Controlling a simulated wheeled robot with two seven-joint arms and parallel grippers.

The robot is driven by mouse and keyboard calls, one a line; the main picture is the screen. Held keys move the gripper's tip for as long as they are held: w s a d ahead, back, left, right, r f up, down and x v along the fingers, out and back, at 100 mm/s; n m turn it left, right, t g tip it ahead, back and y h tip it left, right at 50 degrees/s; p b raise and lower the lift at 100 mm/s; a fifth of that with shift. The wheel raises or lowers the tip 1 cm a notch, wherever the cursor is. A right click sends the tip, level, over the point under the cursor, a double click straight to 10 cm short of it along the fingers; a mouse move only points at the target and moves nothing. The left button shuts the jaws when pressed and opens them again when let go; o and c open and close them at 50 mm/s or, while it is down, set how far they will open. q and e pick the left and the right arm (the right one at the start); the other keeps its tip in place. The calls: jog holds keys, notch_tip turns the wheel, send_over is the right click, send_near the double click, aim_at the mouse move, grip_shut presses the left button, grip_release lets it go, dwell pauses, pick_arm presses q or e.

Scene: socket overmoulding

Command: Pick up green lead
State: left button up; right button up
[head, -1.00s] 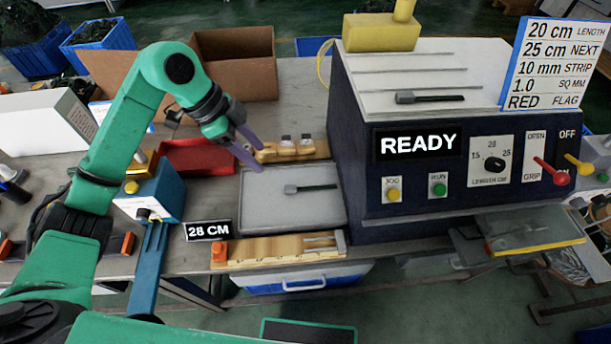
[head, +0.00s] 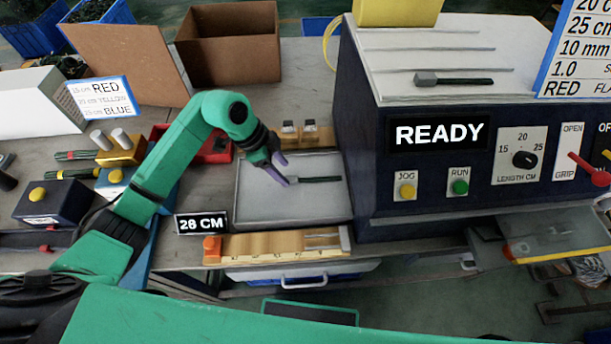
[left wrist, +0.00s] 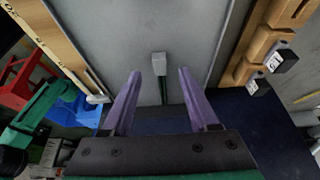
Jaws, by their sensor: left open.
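The green lead (head: 320,179) lies on the grey tray (head: 250,207) in the head view, a dark green cable with a grey block at its left end. My left gripper (head: 281,173) is open, its purple fingers close to the grey block. In the left wrist view the lead's grey block (left wrist: 158,64) shows between and beyond the fingertips of the left gripper (left wrist: 158,73), with the green cable running back toward the palm. The fingers stand apart from the block on both sides. My right gripper is not in view.
A dark blue machine (head: 430,140) reading READY stands right of the tray. A wooden gauge (head: 270,246) and a 28 CM sign (head: 202,223) lie in front. A wooden holder (head: 305,135) and a red bin (head: 215,153) stand behind. A cardboard box (head: 228,45) is farther back.

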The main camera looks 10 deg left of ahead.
aim_at(290, 178)
pick_arm(q)
jog(key=x, duration=0.3)
jog(key=shift+f, duration=0.15)
grip_shut()
